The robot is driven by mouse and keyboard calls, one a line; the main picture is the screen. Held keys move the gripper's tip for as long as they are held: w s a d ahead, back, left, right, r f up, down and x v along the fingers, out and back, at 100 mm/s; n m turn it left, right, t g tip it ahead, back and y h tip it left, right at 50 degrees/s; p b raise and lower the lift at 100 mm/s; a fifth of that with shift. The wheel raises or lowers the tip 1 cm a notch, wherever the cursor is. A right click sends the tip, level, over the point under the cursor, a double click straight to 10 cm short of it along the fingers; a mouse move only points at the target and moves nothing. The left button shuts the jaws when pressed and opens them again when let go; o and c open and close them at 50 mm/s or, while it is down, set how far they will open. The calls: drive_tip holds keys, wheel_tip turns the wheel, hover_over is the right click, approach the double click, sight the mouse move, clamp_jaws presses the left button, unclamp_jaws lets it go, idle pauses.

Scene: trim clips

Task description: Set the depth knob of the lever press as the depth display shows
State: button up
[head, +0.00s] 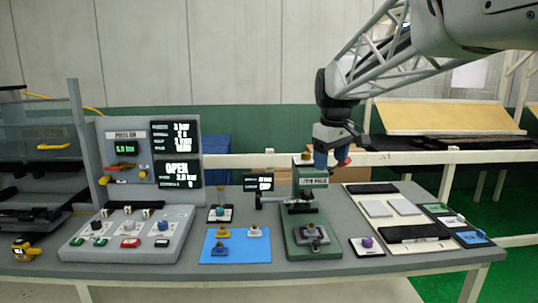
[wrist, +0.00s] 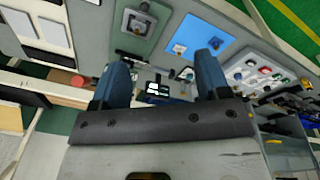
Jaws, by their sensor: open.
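The green lever press (head: 303,232) stands upright at the table's middle, with a labelled head and a fixture on its base. A small tan-topped part (head: 304,158) sits on its head; I cannot tell whether this is the depth knob. The small dark depth display (head: 258,184) stands just left of the press; its text is too small to read. The display also shows between my fingers in the wrist view (wrist: 158,89). My gripper (head: 333,162), with blue fingers, is open and empty, above and right of the press head. It shows spread in the wrist view (wrist: 162,75).
A blue mat (head: 236,252) with several small clips lies left of the press. A grey control console (head: 128,247) and an upright panel (head: 110,170) stand farther left. A purple-knobbed block (head: 367,243) and a pale tray board (head: 375,190) lie right. A red round part (wrist: 78,81) shows beside my left finger.

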drive_tip(key=w+r+n, duration=0.1)
drive_tip(key=w+n, duration=0.3)
drive_tip(key=w, duration=1.8)
drive_tip(key=n+g, duration=0.2)
drive_tip(key=n, duration=0.3)
hover_over(307, 153)
wheel_tip(307, 153, down, 6)
drive_tip(key=shift+r, duration=0.2)
drive_tip(key=shift+f, duration=0.15)
drive_tip(key=shift+f, duration=3.8)
drive_tip(key=c, duration=0.9)
